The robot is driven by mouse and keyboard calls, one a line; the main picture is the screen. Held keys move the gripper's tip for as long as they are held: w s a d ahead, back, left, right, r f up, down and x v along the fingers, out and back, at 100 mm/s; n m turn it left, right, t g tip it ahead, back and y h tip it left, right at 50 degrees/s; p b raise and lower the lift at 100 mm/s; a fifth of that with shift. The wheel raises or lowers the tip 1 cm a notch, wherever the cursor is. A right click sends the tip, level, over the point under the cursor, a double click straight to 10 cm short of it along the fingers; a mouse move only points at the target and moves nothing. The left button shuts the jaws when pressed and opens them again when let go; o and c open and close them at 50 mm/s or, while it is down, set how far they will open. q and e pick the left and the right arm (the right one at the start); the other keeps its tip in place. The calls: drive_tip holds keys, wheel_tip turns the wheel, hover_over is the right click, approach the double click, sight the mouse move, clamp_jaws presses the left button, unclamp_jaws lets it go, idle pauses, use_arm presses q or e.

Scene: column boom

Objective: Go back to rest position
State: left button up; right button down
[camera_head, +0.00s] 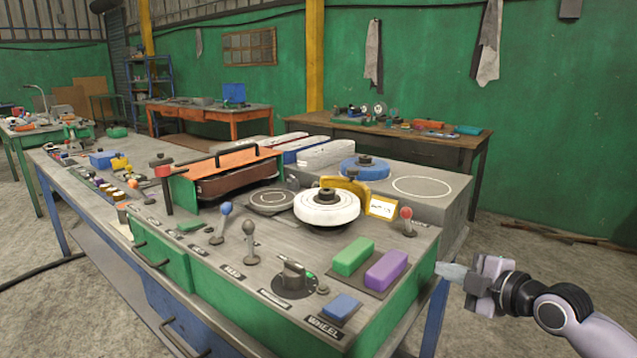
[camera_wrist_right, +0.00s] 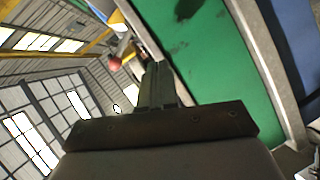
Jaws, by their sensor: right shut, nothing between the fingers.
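My right gripper (camera_head: 452,271) is shut and empty in the head view. It is beside the right end of the control bench (camera_head: 400,305), near the bench's front right corner, and its fingers point left toward the bench. In the right wrist view the closed fingers (camera_wrist_right: 158,84) show in the middle, with the green side panel (camera_wrist_right: 215,65) of the bench to their right. I cannot tell from the pictures whether the fingertips touch the bench. My left gripper is not in view.
The bench top holds a white wheel (camera_head: 326,207), green (camera_head: 353,256) and purple (camera_head: 386,270) blocks, a blue button (camera_head: 341,306), a dark knob (camera_head: 293,272) and upright levers, one red-topped (camera_head: 406,215). A wooden table (camera_head: 460,140) stands behind. Open floor lies to the right.

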drive_tip(key=s+a+f+m+g+h+p, duration=0.1)
drive_tip(key=s+a+f+m, duration=0.25)
drive_tip(key=s+f, duration=0.4)
drive_tip(key=s+a+f+m, duration=0.3)
drive_tip(key=s+f+m, duration=0.2)
drive_tip(key=f, duration=0.5)
drive_tip(key=s+d+f+m+h, duration=0.1)
drive_tip(key=s+f+m, duration=0.2)
drive_tip(key=s, duration=0.3)
drive_tip(key=s+f+m+g+h, duration=0.1)
drive_tip(key=s+f+m, duration=0.2)
drive_tip(key=s, duration=0.3)
drive_tip(key=s+d+f+m+h+p, duration=0.1)
drive_tip(key=s+f+m+h, duration=0.1)
drive_tip(key=s, duration=0.5)
drive_tip(key=shift+d+f+m+g, duration=0.35)
drive_tip(key=shift+f+m, duration=0.2)
drive_tip(key=shift+f, duration=0.35)
